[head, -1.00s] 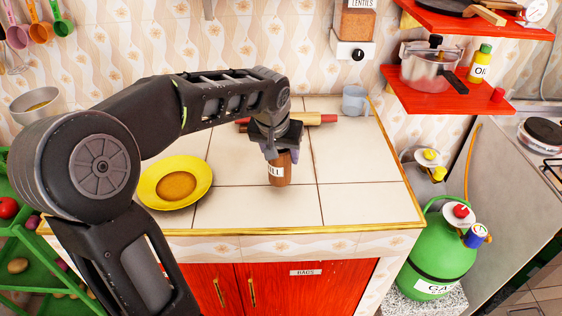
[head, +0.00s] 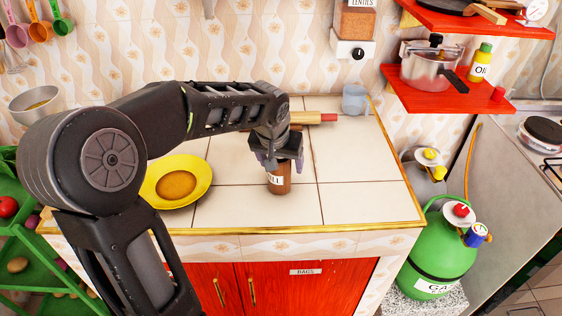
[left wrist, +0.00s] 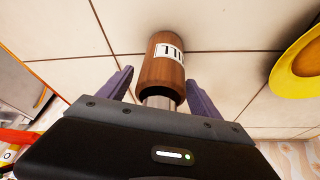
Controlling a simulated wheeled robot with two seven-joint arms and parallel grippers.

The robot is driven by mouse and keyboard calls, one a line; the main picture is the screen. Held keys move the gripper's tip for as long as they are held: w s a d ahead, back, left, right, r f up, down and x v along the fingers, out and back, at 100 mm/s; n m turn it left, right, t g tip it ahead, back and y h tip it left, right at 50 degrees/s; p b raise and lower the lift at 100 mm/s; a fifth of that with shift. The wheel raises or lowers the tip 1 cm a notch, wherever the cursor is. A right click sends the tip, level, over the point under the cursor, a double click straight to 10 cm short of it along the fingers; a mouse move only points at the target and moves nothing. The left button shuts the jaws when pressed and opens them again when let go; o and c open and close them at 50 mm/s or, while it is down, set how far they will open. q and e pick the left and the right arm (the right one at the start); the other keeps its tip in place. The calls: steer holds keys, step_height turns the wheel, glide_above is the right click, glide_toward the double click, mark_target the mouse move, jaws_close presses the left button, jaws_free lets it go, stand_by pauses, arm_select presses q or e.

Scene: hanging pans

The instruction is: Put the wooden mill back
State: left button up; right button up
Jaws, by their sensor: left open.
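The wooden mill (head: 280,181) is a brown cylinder with a white label. It stands upright on the tiled counter near its front middle. In the left wrist view the mill (left wrist: 162,72) shows its brown body, part of the label and a grey metal part at the end near my gripper. My left gripper (head: 280,163) is above the mill with its fingers apart. In the left wrist view the fingers of my left gripper (left wrist: 160,90) lie on either side of the mill, with gaps visible. My right gripper is not in view.
A yellow plate (head: 202,183) sits left of the mill. A rolling pin (head: 318,118) and a grey-blue mug (head: 355,99) are at the back of the counter. Red shelves (head: 405,84) hang at right. The counter's front right is clear.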

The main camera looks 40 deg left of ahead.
arm_select(q)
steer(key=shift+r, duration=0.1)
steer(key=shift+r+p, duration=0.2)
steer(key=shift+p, duration=0.1)
steer(key=v, duration=1.1)
steer(key=shift+s+r+b, duration=0.2)
steer(key=shift+r+b, duration=0.1)
steer(key=shift+r, duration=0.05)
steer(key=shift+d, duration=0.1)
